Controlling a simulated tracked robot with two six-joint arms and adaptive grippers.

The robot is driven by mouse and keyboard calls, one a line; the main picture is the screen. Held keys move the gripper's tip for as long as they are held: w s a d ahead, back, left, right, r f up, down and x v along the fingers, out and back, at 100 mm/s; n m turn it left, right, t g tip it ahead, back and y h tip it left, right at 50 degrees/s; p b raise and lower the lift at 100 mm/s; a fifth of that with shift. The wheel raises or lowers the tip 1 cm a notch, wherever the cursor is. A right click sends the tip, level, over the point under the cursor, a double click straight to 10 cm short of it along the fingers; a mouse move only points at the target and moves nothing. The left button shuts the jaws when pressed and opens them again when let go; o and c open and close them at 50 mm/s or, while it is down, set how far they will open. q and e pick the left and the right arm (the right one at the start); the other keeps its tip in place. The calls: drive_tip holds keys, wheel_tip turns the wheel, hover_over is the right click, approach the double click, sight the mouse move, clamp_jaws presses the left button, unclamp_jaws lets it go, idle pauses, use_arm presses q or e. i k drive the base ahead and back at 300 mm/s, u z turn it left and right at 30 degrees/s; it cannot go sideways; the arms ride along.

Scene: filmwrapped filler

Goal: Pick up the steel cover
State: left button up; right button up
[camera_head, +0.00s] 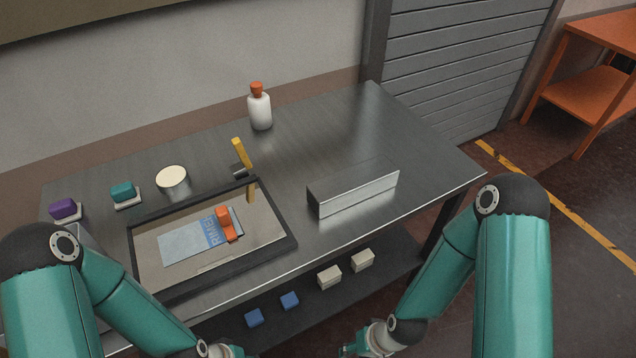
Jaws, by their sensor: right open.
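The steel cover (355,195) looks to be the long, shiny metal box shape on the right half of the steel table (300,150), close to its front edge. It stands apart from the black-rimmed tray to its left. My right gripper (356,349) is open at the bottom edge of the head view, low in front of the table and well away from the cover. My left gripper (232,350) is only partly in view at the bottom edge, and its jaws cannot be made out. Nothing shows held in either gripper.
A black-rimmed tray (285,243) holds a blue-grey printed packet (190,241) and an orange tool (226,222). Small blocks lie on the lower shelf (385,270).

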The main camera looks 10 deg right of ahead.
sight(327, 196)
drive_tip(key=z, duration=1.4)
drive_tip(key=i, duration=0.15)
drive_tip(key=u, duration=2.75)
drive_tip(key=i, duration=0.15)
drive_tip(key=u, duration=1.2)
drive_tip(key=k, duration=2.45)
drive_tip(key=z, duration=0.9)
drive_tip(key=i, duration=1)
drive_tip(key=u, duration=0.1)
